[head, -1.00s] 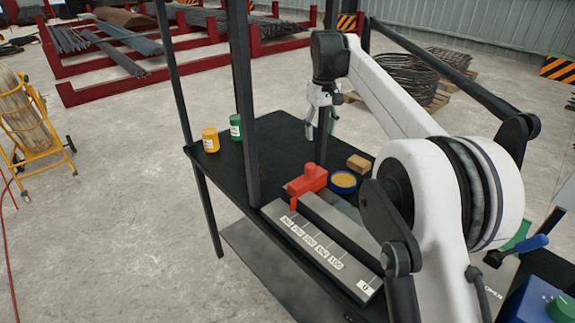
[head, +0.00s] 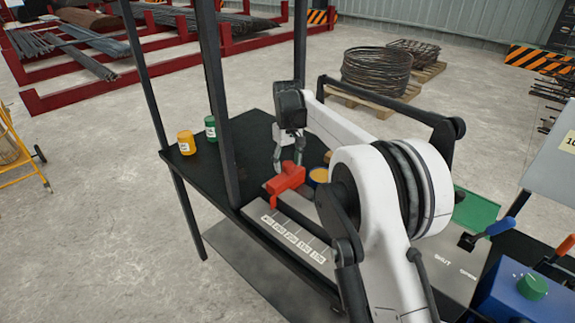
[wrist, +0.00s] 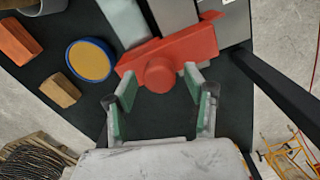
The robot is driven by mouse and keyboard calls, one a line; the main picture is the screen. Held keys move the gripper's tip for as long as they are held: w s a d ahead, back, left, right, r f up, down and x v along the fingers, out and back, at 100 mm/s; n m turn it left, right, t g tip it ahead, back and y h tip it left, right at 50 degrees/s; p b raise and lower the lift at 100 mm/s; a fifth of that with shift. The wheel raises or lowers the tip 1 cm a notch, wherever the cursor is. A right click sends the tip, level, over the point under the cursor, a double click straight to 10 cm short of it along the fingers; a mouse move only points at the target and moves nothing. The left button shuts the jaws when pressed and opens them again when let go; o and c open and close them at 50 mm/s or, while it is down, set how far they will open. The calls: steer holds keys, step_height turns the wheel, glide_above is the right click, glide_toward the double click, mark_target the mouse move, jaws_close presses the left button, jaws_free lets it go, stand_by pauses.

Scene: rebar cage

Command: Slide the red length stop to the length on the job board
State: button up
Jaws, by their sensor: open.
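The red length stop (head: 284,181) sits at the far left end of the grey scale rail (head: 300,238), beside the highest printed mark. In the wrist view the stop (wrist: 190,48) has a round knob facing my gripper. My gripper (wrist: 161,84) is open, its green-padded fingers on either side of the knob, with gaps visible. In the head view my gripper (head: 287,162) is low, just behind the stop. A pale panel (head: 568,140) at the right edge shows the start of a number, "10", cut off by the frame; I cannot tell if it is the job board.
A blue-rimmed tin (wrist: 90,60) and wooden blocks (wrist: 61,90) lie close beside the stop. Yellow (head: 186,143) and green (head: 210,127) pots stand at the bench's back left. A dark upright post (head: 217,110) rises near the stop. A blue control box (head: 525,290) stands front right.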

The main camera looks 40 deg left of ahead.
steer(key=shift+f, duration=0.7)
jaws_close()
